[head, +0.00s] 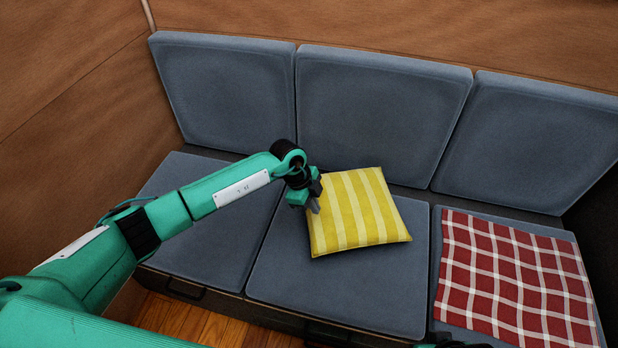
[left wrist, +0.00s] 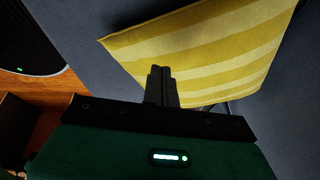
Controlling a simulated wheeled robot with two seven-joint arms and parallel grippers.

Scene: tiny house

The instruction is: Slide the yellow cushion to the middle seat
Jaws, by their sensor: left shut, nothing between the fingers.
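The yellow striped cushion (head: 355,212) lies flat and slightly turned on the middle seat (head: 380,290) of the grey bench. My left gripper (head: 314,206) is at the cushion's left edge, its fingers shut and empty. In the left wrist view the shut fingers (left wrist: 160,82) overlap the near part of the cushion (left wrist: 205,50); I cannot tell if they touch it. My right gripper is not clearly visible; only dark and green bits show at the bottom edge of the head view.
The left seat (head: 215,235) is bare apart from my arm above it. A red checked cloth (head: 515,285) covers much of the right seat. Grey back cushions (head: 380,110) line the wooden wall. Wooden floor (head: 190,320) lies in front of the bench.

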